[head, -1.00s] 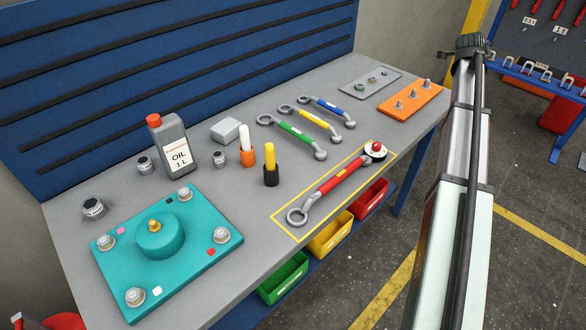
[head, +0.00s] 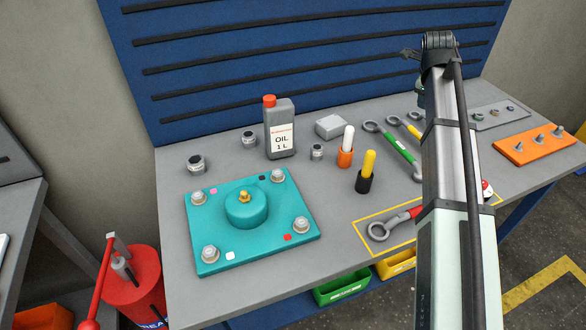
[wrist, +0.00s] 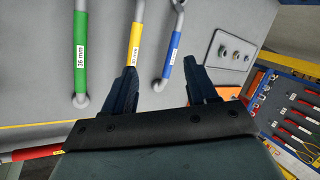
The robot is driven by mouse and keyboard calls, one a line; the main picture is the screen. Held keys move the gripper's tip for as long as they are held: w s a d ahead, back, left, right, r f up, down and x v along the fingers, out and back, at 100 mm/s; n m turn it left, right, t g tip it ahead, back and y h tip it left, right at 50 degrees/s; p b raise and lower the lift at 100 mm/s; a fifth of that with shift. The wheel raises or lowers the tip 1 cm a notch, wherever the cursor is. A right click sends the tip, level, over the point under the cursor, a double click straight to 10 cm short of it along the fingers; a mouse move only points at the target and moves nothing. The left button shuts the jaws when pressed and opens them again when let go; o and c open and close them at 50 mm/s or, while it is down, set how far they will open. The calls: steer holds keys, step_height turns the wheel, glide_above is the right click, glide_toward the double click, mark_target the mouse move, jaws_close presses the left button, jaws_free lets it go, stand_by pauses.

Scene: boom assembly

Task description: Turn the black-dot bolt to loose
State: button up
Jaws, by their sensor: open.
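The teal plate (head: 262,243) lies on the grey workbench with a bolt at each corner and a round hub (head: 246,208) in the middle. The black-dot bolt (head: 278,175) is at its back right corner, beside a small dark mark. Pink, red and white marks sit by the other bolts. Whether any bolt is loose cannot be told. My gripper (wrist: 157,82) is open and empty in the wrist view, over the bench near the green (wrist: 81,60), yellow (wrist: 135,45) and blue (wrist: 173,55) wrenches. It is far right of the plate.
A red wrench (head: 405,215) lies in a yellow outline, partly hidden by my arm. An orange plate (head: 535,146) lies far right.

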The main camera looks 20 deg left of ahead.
steer(key=s+a+f+g+y, duration=0.1)
steer(key=s+a, duration=0.6)
steer(key=a, duration=0.3)
steer(key=s+a+g, duration=0.2)
steer(key=s+a, duration=0.5)
steer(key=a, duration=0.2)
steer(key=g, duration=0.3)
glide_above(279, 173)
step_height(279, 173, down, 14)
steer(key=shift+r, duration=0.2)
steer(key=c, duration=1.1)
